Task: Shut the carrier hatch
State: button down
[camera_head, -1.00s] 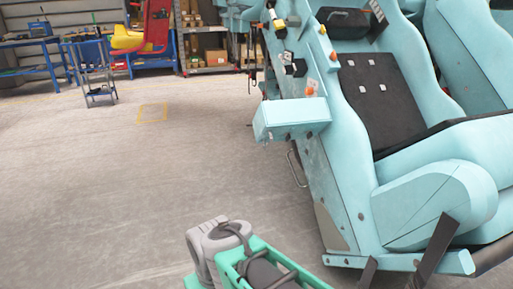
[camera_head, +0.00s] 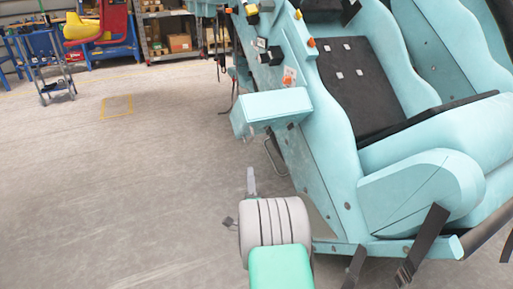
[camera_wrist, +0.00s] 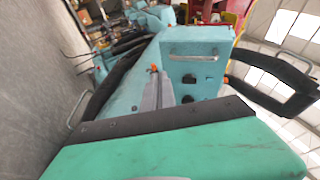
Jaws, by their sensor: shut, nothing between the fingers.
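The carrier hatch looks to be the light-blue boxy flap (camera_head: 272,106) that juts out from the side of the light-blue coaster car (camera_head: 330,165). In the wrist view, a light-blue panel (camera_wrist: 196,38) with a metal bar handle and dark openings stands ahead; I cannot tell for sure that it is the same part. My gripper (camera_head: 251,172) is below and a little left of the flap, apart from it, pointing up the picture. Its grey fingers (camera_wrist: 160,78) are shut and empty in the wrist view. The flap's hinge and far side are hidden.
The car's seats (camera_head: 375,90) and padded side fill the right. Black straps (camera_head: 425,245) hang at its lower edge. The grey floor to the left is clear. A blue trolley (camera_head: 50,75), a red and yellow seat (camera_head: 95,30) and shelves (camera_head: 170,35) stand far back.

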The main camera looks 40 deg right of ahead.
jog(key=s+d+m+h, duration=0.1)
jog(key=s+m+h, duration=0.3)
jog(key=s, duration=0.3)
jog(key=w+d+r, duration=0.2)
jog(key=w+r, duration=0.6)
jog(key=shift+d+r+b, duration=0.2)
jog(key=shift+d+b, duration=0.1)
jog(key=shift+b, duration=0.1)
